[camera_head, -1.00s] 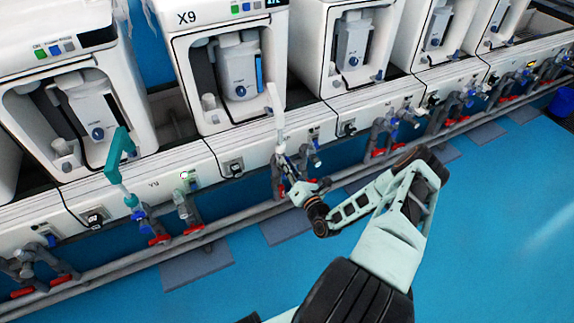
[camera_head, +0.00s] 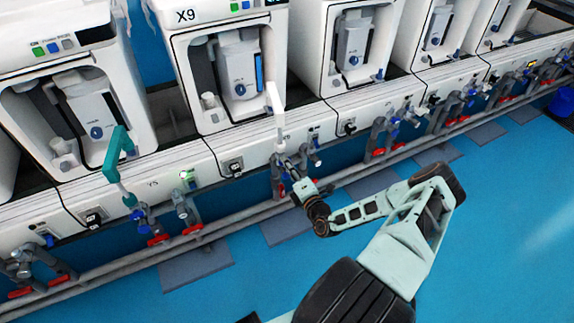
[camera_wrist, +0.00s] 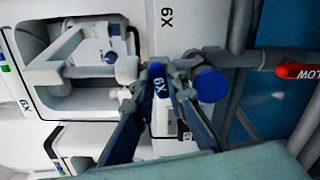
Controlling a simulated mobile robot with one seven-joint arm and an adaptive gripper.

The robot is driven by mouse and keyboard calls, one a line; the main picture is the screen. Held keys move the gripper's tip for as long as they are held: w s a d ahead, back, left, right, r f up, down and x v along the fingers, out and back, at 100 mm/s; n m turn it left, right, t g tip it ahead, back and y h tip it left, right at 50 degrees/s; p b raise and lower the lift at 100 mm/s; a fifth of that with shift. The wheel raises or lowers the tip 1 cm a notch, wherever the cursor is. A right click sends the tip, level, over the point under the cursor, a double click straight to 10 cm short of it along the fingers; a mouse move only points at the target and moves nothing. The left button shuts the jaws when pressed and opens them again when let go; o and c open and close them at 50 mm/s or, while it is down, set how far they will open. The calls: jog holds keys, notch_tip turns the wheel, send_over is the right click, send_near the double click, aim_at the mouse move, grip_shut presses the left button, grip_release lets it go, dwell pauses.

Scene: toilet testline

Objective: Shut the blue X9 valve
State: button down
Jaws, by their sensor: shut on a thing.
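The blue X9 valve handle (camera_wrist: 157,88) is in the middle of the wrist view, its label sideways. My gripper (camera_wrist: 157,82) has a finger on each side of the handle and is shut on it. In the head view my gripper (camera_head: 286,164) is at the pipework below the machine marked X9 (camera_head: 186,17). The handle is too small and covered there to make out clearly.
A round blue cap (camera_wrist: 211,84) is right of the handle in the wrist view. A red handle (camera_wrist: 296,71) is farther right. A white bent pipe (camera_head: 275,104) rises above the valve. A teal bent pipe (camera_head: 114,158) stands left. Blue floor (camera_head: 500,210) is clear.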

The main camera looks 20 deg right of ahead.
jog(key=shift+m, duration=1.3)
jog(key=c, duration=1.9)
grip_release()
jog(key=shift+c, duration=0.2)
